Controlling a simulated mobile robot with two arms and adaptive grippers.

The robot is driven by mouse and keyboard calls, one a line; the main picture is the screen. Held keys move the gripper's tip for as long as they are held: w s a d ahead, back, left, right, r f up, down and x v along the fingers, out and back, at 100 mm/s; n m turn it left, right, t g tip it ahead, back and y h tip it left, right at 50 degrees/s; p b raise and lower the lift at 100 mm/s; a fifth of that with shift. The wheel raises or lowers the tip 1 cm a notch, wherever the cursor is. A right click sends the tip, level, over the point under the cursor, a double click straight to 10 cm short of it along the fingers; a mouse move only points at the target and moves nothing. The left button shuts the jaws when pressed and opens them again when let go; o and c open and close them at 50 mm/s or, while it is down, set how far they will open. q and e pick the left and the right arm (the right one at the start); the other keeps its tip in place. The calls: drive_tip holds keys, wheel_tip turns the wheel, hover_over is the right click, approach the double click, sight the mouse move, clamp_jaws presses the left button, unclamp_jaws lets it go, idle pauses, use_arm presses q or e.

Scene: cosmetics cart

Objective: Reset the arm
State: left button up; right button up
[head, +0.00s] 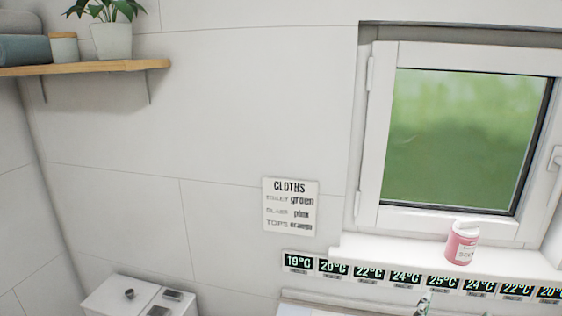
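Neither of my arms and neither gripper shows in the head view. The view looks at a tiled white wall with a window (470,140) at the right and a shelf (90,67) at the upper left. No object is seen held.
A pink container (462,245) stands on the white window sill (400,256). A row of temperature displays (369,271) runs below it. A cloths sign (290,206) hangs on the wall. A white unit (120,297) with small dark items on top is at lower left.

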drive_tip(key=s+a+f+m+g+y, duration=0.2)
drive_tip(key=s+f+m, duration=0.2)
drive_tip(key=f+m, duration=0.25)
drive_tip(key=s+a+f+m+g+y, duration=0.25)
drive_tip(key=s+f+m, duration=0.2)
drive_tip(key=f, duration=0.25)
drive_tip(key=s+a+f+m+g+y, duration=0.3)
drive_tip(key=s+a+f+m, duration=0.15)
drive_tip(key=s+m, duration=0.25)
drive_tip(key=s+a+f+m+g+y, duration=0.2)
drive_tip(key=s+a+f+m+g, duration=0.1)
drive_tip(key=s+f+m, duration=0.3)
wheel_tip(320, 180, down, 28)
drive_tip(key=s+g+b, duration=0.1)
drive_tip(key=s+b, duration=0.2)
drive_tip(key=b, duration=0.1)
use_arm(q)
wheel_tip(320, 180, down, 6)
drive_tip(key=b, duration=0.2)
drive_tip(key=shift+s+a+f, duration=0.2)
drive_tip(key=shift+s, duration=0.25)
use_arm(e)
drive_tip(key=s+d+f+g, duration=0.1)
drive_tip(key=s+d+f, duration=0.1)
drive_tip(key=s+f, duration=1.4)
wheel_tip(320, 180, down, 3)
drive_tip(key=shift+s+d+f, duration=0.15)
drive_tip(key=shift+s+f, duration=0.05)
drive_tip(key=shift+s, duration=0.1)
